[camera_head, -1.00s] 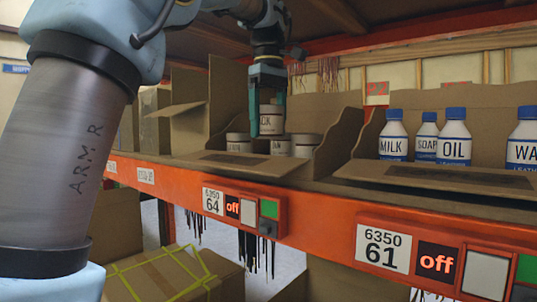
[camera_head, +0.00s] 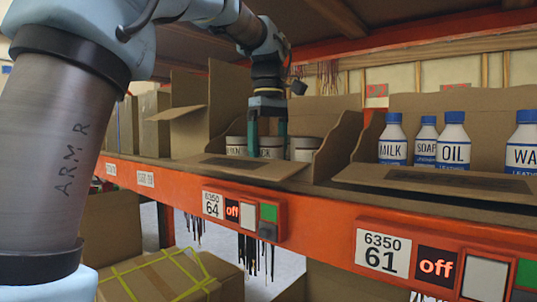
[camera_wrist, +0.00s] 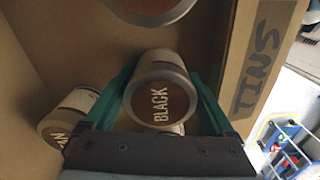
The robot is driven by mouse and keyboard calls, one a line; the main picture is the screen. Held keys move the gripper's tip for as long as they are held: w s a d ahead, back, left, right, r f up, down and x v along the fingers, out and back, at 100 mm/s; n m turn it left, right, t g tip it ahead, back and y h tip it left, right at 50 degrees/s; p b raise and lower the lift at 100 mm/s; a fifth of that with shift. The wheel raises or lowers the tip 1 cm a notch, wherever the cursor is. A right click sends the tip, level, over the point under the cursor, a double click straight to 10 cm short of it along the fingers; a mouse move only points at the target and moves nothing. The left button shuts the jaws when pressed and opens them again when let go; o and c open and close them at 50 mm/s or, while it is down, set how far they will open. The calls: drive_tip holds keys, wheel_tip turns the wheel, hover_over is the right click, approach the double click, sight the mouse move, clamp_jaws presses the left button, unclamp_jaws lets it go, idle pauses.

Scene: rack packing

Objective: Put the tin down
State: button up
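My gripper (camera_head: 269,138) reaches down into the open cardboard box (camera_head: 232,168) on the shelf. In the wrist view a tin lies toward the left (camera_wrist: 62,128) and a large brown lid (camera_wrist: 150,6) shows at the top edge. The tin's base is hidden.
The box wall marked TINS (camera_wrist: 262,60) is close beside the right finger. A neighbouring box (camera_head: 425,178) holds several bottles, such as MILK (camera_head: 392,142) and OIL (camera_head: 454,145). The orange shelf edge (camera_head: 320,218) runs along the front, with an upper shelf overhead.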

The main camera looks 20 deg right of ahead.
drive_tip(key=shift+o, duration=0.6)
wheel_tip(320, 180, up, 11)
drive_tip(key=shift+r, duration=0.65)
